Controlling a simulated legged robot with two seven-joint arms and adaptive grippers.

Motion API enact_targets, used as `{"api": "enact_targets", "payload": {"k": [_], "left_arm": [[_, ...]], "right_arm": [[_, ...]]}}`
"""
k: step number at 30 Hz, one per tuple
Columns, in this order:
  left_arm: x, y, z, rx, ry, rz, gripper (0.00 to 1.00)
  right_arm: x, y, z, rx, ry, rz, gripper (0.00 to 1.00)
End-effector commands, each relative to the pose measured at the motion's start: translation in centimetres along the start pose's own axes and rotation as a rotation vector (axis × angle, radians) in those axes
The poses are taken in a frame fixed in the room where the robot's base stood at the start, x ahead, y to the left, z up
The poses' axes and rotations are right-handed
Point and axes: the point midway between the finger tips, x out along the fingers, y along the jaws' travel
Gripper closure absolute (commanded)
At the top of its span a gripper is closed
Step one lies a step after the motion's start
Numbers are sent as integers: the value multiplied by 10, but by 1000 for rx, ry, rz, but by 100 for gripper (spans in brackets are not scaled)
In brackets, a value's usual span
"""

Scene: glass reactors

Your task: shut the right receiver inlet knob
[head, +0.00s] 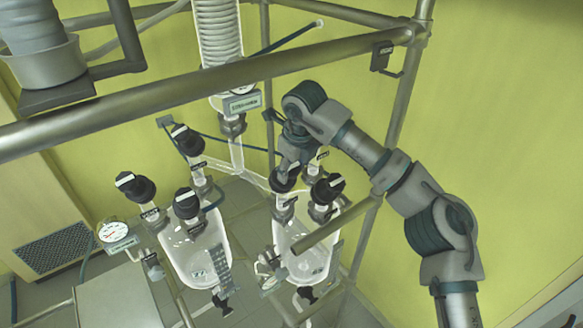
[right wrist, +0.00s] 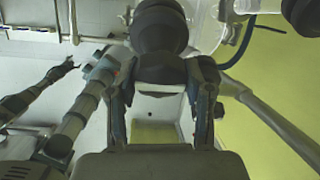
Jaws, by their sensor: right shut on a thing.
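The right receiver (head: 308,258) is a clear glass vessel with several black-capped fittings on top. My right gripper (head: 291,163) comes down from above onto a black knob (head: 284,182) at the upper left of this receiver. In the right wrist view, the two fingers of my right gripper (right wrist: 160,105) are closed on the sides of a dark round knob (right wrist: 160,72). The knob's marking is mostly hidden. A second black knob with a white bar (head: 327,188) stands just right of it. In the right wrist view, what looks like my left gripper (right wrist: 62,70) is far off at the left, small.
The left receiver (head: 197,255) stands beside it with black knobs (head: 186,203) on top. A thick metal rail (head: 200,86) crosses above, and a frame post (head: 402,110) stands close to my right arm. A round gauge (head: 112,231) is at the left.

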Motion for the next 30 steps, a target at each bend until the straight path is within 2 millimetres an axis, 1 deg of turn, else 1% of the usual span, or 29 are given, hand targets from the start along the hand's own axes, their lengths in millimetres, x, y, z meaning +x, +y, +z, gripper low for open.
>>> {"api": "enact_targets", "payload": {"k": [1,7,8,9,10,11,21,23,26,27,30], "left_arm": [[0,0,0,0,0,0,24],[0,0,0,0,0,0,24],[0,0,0,0,0,0,24],[0,0,0,0,0,0,24],[0,0,0,0,0,0,24],[0,0,0,0,0,0,24],[0,-1,2,0,1,-1,24],[0,0,2,0,1,-1,24],[0,0,1,0,1,-1,24],[0,0,1,0,1,-1,24],[0,0,1,0,1,0,24]], "right_arm": [[4,1,-1,-2,7,3,84],[3,1,-1,-2,7,2,84],[3,1,-1,-3,7,2,44],[3,1,-1,-3,6,2,34],[3,1,-1,-2,6,2,27],[3,1,-1,-2,5,1,24],[-3,1,0,-2,0,-1,24],[-7,0,0,-1,-1,-2,24],[-21,0,1,-1,1,-2,24],[-28,0,2,0,1,-1,24],[-31,4,-12,-4,4,0,24]]}}
